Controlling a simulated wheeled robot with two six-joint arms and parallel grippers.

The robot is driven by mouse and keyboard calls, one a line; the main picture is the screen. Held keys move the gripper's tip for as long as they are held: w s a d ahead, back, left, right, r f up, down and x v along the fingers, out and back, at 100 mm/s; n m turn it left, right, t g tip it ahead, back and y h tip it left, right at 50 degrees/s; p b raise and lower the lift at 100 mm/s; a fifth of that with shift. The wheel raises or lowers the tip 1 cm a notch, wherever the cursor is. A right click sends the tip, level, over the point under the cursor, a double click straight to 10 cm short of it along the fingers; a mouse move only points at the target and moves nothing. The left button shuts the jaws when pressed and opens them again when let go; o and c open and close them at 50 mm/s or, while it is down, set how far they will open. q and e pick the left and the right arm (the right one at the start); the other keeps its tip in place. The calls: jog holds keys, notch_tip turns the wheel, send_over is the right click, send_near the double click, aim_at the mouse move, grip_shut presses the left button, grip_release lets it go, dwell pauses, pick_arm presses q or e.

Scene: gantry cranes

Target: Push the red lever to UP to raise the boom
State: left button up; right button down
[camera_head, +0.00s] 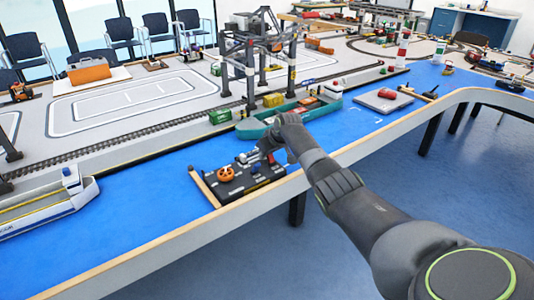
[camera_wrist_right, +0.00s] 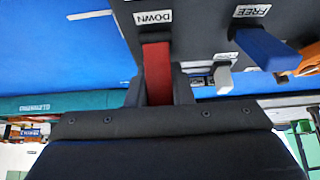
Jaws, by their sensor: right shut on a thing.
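The red lever (camera_wrist_right: 157,72) shows in the right wrist view between the two dark fingers of my right gripper (camera_wrist_right: 158,92), which is shut on it. A DOWN label (camera_wrist_right: 153,17), seen upside down, lies on the dark panel right by the lever. In the head view my right gripper (camera_head: 259,157) is over the far right part of the black control panel (camera_head: 238,184), and the lever is largely hidden there. No UP label shows. My left gripper is not in view.
A blue lever (camera_wrist_right: 268,48) by a FREE label (camera_wrist_right: 252,11) and a pale lever (camera_wrist_right: 222,77) stand close to the right gripper. An orange wheel (camera_head: 226,173) is on the panel's left. The gantry crane (camera_head: 258,60) and a green ship (camera_head: 290,118) are behind.

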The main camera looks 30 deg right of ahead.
jog(key=c, duration=1.3)
grip_release()
jog(key=shift+s+d+r, duration=0.1)
jog(key=shift+s+r, duration=0.15)
jog(key=shift+r, duration=0.2)
jog(key=p+v, duration=0.1)
jog(key=v, duration=1.5)
jog(key=shift+s+r, duration=0.1)
jog(key=shift+r, duration=0.05)
